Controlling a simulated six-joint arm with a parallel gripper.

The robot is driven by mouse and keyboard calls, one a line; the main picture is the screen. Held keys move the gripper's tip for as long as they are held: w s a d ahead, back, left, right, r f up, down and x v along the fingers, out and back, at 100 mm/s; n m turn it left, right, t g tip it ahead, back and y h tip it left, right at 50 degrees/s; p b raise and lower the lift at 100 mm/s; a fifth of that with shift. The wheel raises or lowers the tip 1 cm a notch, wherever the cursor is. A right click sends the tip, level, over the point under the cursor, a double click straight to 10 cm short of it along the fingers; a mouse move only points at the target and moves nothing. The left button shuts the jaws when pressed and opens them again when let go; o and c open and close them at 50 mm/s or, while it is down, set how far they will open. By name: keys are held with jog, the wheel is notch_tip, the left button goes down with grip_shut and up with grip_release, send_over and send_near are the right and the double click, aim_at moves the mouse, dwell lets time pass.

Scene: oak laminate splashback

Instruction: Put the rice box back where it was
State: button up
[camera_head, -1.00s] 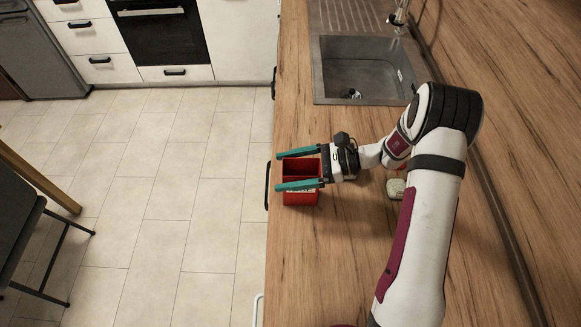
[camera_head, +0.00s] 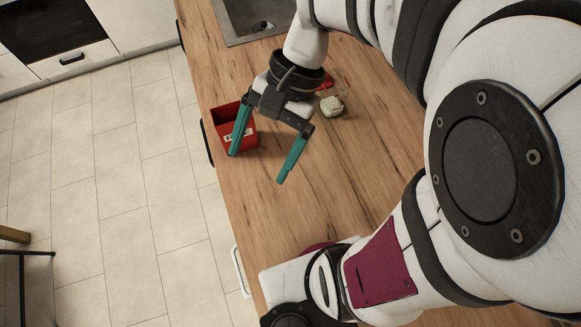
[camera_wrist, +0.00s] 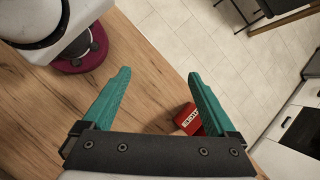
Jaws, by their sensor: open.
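A red open-topped box (camera_head: 220,116) with a pale label stands upright on the wooden counter near its left edge. I cannot read the label, so I cannot tell whether it is the rice box. My gripper (camera_head: 257,166) is open with teal fingers and nothing between them. In the head view its left finger overlaps the red box's right side; I cannot tell whether they touch. In the wrist view the red box (camera_wrist: 187,116) shows partly behind the right finger, and the space between the fingers (camera_wrist: 158,73) shows bare counter.
A small pale greenish item (camera_head: 332,106) and a red item (camera_head: 325,83) lie right of the box. The grey sink (camera_head: 240,20) is at the far end. The wooden counter (camera_head: 300,205) is clear nearer me. Tiled floor (camera_head: 110,170) lies beyond its left edge.

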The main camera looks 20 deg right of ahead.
jog(key=s+d+f+n+t+h, duration=0.1)
jog(key=s+d+n+t+h, duration=0.1)
jog(key=s, duration=0.6)
jog(key=shift+s+f+n+t+h, duration=0.2)
jog(key=shift+n+t+h, duration=0.1)
jog(key=shift+n+h, duration=0.65)
jog(key=shift+o, duration=0.3)
jog(key=shift+w+d, duration=0.1)
